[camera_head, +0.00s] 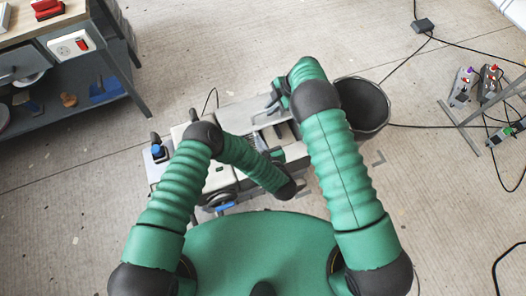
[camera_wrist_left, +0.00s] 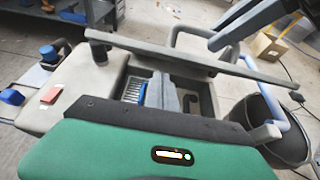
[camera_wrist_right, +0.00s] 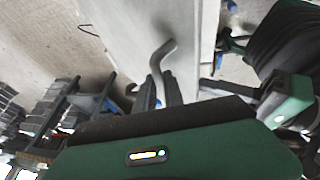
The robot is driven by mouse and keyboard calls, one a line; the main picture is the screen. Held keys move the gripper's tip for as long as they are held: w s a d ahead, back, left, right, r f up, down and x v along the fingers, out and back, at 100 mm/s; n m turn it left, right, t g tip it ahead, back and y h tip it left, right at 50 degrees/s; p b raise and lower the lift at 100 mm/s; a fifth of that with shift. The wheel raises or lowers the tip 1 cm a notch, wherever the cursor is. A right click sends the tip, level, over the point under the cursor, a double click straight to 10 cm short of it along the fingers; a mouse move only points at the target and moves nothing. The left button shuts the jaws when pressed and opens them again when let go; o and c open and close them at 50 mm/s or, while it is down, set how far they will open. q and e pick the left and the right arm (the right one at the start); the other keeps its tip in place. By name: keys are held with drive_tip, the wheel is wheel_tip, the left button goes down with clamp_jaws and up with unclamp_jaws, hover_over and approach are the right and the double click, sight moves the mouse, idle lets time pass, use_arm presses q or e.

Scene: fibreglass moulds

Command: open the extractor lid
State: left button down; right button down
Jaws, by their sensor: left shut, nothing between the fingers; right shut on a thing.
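The pale extractor (camera_head: 225,178) stands in front of me, partly hidden under my arms. In the left wrist view its body (camera_wrist_left: 85,85) has an open recess (camera_wrist_left: 195,97) with a ribbed grey part and a blue part in it. A long grey bar (camera_wrist_left: 190,57) crosses above the recess. In the right wrist view a pale flat panel (camera_wrist_right: 150,25) has a bent grey handle (camera_wrist_right: 160,58). My right gripper (camera_wrist_right: 160,90) is shut on this handle; it also shows at the machine's far side in the head view (camera_head: 275,100). My left gripper (camera_wrist_left: 162,92) is shut and empty in front of the recess.
A dark bucket (camera_head: 362,105) stands at the machine's right end. A workbench (camera_head: 75,55) with shelves is at the upper left. The floor between the bucket and the cables is mostly clear.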

use_arm(q)
drive_tip(key=shift+w+a+r, duration=0.2)
drive_tip(key=shift+w+r, duration=0.35)
drive_tip(key=shift+r, duration=0.2)
use_arm(e)
drive_tip(key=shift+w+d, duration=0.1)
drive_tip(key=shift+d, duration=0.1)
